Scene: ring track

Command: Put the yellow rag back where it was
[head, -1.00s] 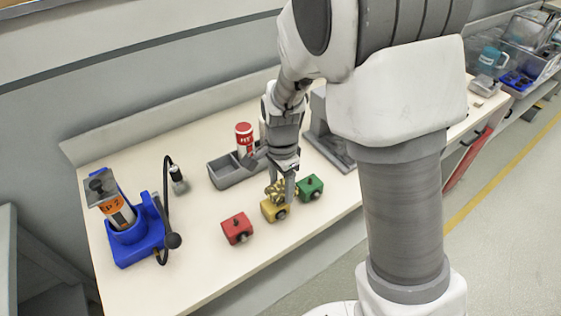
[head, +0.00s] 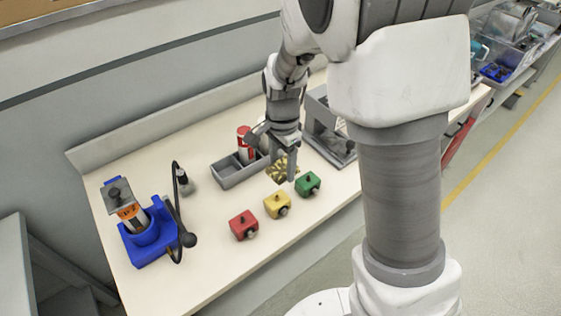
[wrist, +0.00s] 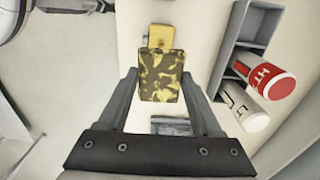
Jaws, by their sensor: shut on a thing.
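The yellow rag (head: 283,170) is a cloth with a dark blotchy pattern. My gripper (head: 285,158) is shut on it and holds it above the table, just behind the yellow wheeled block (head: 277,206). In the wrist view the rag (wrist: 161,78) sits between the two fingertips, with part of the yellow block (wrist: 163,36) showing beyond it. The rag appears clear of the block. The gripper covers part of the rag in the head view.
A red wheeled block (head: 243,224) and a green one (head: 307,184) flank the yellow block. A grey divided tray (head: 232,178) with a red can (head: 244,134) stands left of the gripper. A blue stand (head: 152,240) is at the left. The front left table is clear.

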